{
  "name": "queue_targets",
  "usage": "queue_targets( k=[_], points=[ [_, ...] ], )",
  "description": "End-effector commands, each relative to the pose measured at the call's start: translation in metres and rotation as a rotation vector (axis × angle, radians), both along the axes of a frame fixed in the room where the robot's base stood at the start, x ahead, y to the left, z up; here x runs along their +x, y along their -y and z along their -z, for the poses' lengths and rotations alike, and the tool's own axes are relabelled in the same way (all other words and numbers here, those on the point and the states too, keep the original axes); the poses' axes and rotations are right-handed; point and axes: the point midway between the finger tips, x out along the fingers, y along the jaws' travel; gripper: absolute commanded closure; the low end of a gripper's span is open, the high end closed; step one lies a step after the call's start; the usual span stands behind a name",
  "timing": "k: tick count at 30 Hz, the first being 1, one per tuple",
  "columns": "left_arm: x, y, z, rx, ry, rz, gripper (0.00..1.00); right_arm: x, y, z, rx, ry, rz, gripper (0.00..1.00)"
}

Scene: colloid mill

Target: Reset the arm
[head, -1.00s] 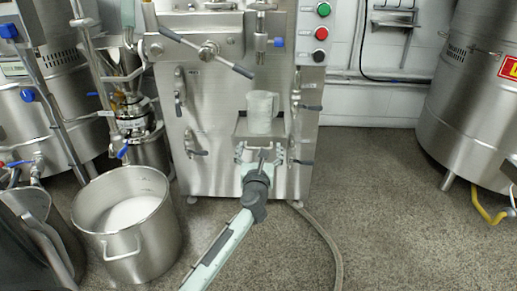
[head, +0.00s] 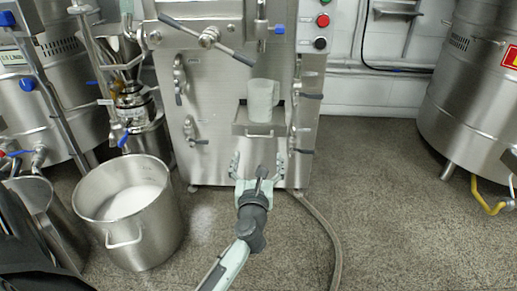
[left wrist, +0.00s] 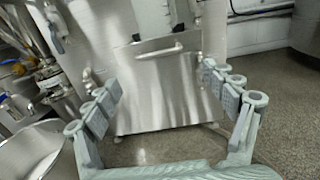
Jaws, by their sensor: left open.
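My left gripper (head: 258,165) is open and empty in the head view, below and in front of the small steel shelf (head: 258,130) on the machine's front. A translucent pitcher (head: 263,99) stands upright on the shelf, apart from the gripper. My right gripper is in neither view.
The steel machine cabinet (head: 222,140) has green, red and black buttons on its right. A large steel pot (head: 163,235) with white contents stands on the floor at left. A hose (head: 328,240) lies at right. Open floor (head: 420,220) extends toward the large tank (head: 468,110).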

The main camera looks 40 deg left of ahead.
Motion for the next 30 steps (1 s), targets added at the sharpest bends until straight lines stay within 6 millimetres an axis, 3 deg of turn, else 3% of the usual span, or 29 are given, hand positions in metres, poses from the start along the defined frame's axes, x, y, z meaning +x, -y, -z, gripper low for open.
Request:
queue_targets(
  k=[6, 23, 26, 29, 30],
  points=[
    [-0.01, 0.006, 0.0, -0.001, 0.001, 0.0, 0.16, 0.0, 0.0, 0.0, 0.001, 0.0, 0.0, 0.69],
    [-0.011, 0.007, -0.006, 0.041, -0.005, -0.004, 0.16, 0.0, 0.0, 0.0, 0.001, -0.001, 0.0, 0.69],
    [-0.017, 0.01, -0.032, 0.221, -0.03, -0.027, 0.16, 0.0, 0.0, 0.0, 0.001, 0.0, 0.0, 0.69],
    [-0.032, 0.02, -0.083, 0.557, -0.07, -0.097, 0.16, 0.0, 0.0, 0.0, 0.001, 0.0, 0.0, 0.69],
    [-0.041, 0.027, -0.108, 0.717, -0.087, -0.146, 0.16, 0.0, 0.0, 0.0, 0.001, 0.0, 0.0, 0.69]
  ],
)
